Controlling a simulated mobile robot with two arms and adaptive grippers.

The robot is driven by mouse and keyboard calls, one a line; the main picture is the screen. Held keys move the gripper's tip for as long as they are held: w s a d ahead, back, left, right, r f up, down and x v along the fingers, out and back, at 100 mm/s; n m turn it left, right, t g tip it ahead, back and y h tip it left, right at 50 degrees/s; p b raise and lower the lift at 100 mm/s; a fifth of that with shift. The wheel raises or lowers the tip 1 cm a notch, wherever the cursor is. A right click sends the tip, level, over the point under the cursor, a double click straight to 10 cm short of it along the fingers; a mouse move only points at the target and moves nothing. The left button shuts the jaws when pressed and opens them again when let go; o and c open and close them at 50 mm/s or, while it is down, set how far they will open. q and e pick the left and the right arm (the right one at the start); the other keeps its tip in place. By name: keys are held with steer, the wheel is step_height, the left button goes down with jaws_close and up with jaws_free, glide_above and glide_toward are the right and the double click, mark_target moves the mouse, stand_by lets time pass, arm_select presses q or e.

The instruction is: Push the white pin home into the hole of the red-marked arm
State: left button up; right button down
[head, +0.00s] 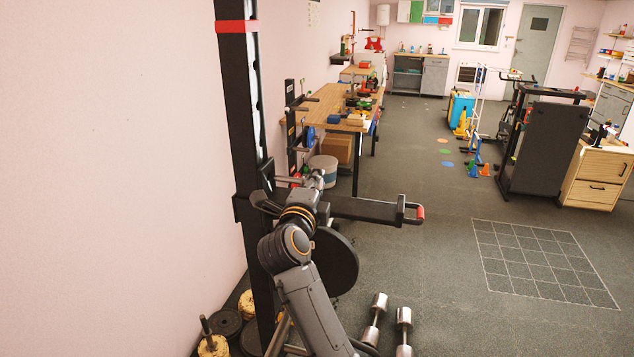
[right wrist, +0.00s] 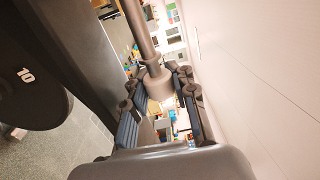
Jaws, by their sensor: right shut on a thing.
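My right gripper (head: 318,179) is beside the black rack post in the head view, just above the black horizontal arm (head: 365,208). That arm has a red-marked end (head: 420,212). In the right wrist view, my right gripper (right wrist: 162,90) is shut on the pale round knob of the white pin (right wrist: 160,83), with a grey shaft running up from it. The pin cannot be made out in the head view. The hole and how deep the pin sits are hidden. My left gripper is not in view.
The black post (head: 240,110) bears a red band (head: 237,26). A weight plate (head: 337,262) is below the arm, and dumbbells (head: 404,320) lie on the floor. A wall is close on the left.

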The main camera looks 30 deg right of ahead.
mark_target(283, 179)
stand_by(0.4)
steer(key=shift+p, duration=0.45)
steer(key=shift+w+a, duration=1.25)
steer(key=shift+w, duration=0.2)
steer(key=shift+w+a, duration=1.25)
steer(key=shift+w, duration=0.2)
stand_by(0.3)
steer(key=c, duration=1)
jaws_free()
steer(key=shift+f, duration=0.1)
